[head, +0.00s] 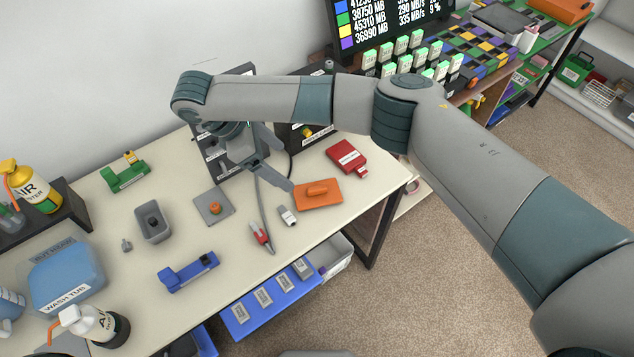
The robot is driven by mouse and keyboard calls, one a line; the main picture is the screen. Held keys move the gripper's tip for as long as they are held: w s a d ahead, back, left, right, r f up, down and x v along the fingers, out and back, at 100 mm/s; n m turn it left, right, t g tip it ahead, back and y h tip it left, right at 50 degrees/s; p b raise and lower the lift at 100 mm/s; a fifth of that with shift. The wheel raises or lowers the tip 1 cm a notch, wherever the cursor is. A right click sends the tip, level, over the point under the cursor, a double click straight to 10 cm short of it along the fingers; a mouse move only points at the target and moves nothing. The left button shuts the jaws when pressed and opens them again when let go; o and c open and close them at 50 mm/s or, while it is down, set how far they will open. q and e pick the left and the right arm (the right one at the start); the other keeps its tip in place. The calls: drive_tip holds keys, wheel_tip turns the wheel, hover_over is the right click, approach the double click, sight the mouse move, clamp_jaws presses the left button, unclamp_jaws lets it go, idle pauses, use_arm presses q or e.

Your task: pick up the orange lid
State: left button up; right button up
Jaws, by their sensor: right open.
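The orange lid (318,199), a flat rectangular plate with a raised grip on top, lies on the white table (210,262) near its right end. My right gripper (283,168) reaches in from the right and hangs over the table, just behind and left of the lid. Its fingers are spread, with nothing seen between them. One fingertip appears close to the lid's left back corner; I cannot tell whether it touches. My left gripper is not in view.
A red drive (346,156) lies behind the lid. A small grey-white stick (287,215) and red-handled tool (261,236) lie front-left. A grey plate with an orange knob (213,205) is further left. Dark upright boxes (306,130) stand behind my gripper.

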approach(315, 190)
drive_tip(key=p+x, duration=0.1)
drive_tip(key=x, duration=0.3)
drive_tip(key=shift+d+f, duration=0.25)
drive_tip(key=shift+f, duration=0.05)
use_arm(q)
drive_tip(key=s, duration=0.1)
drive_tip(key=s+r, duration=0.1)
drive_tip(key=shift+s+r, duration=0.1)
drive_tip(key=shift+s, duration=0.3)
use_arm(e)
drive_tip(key=shift+d+f, duration=0.1)
drive_tip(key=shift+f, duration=0.2)
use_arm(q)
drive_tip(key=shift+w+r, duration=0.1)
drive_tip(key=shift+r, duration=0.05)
